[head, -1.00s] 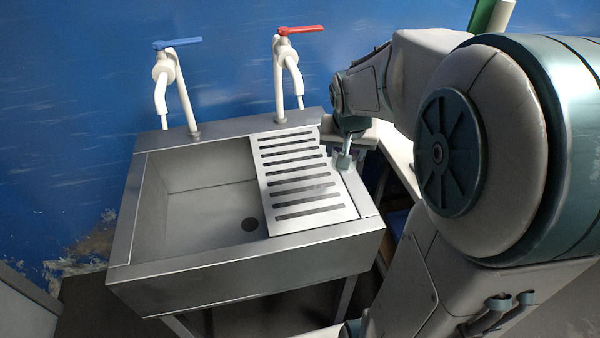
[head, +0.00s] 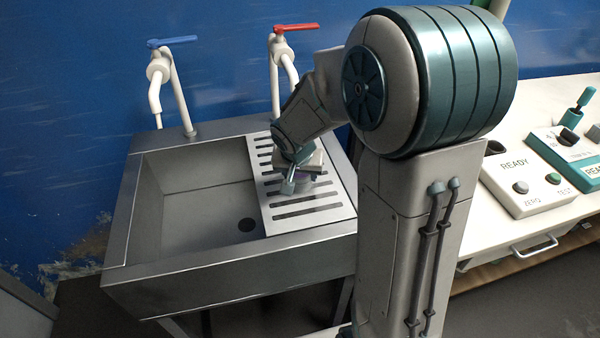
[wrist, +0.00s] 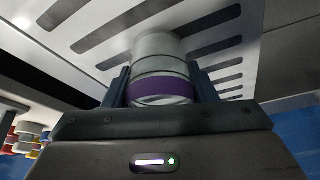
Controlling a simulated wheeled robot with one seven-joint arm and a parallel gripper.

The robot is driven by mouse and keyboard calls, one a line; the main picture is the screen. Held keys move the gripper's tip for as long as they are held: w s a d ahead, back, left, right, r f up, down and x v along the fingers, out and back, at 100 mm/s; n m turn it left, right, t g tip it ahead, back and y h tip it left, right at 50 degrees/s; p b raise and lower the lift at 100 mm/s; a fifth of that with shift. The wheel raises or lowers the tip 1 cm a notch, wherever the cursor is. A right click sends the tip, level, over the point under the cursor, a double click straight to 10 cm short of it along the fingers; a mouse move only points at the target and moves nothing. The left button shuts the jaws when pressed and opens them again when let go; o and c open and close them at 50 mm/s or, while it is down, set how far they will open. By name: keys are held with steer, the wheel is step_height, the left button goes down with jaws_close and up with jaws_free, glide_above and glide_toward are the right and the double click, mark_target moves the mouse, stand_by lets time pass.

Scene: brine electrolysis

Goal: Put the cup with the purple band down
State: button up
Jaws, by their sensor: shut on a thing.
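The cup with the purple band (wrist: 160,90) is pale grey, with the band near the palm end. My gripper (wrist: 162,78) is shut on it, one dark finger on each side. In the head view my gripper (head: 292,186) is over the slotted draining board (head: 300,222) on the right side of the sink. The cup is mostly hidden there by the gripper. In the wrist view the cup's far end is close to the slotted surface; I cannot tell whether it touches.
The open sink basin (head: 195,210) is left of the board. A blue-handled tap (head: 172,85) and a red-handled tap (head: 284,75) stand behind. A white bench (head: 525,105) with READY instruments (head: 515,180) is at right. Several coloured items (wrist: 28,138) show in the wrist view.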

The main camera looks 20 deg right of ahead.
steer(key=shift+f, duration=0.15)
steer(key=o, duration=1.1)
steer(key=shift+r, duration=0.5)
steer(key=p+v, duration=0.1)
steer(key=v, duration=0.9)
steer(key=s+d+n+g+y, duration=0.1)
steer(key=s+n, duration=0.3)
steer(key=s, duration=1.3)
steer(key=shift+d+y, duration=0.2)
steer(key=shift+y, duration=0.2)
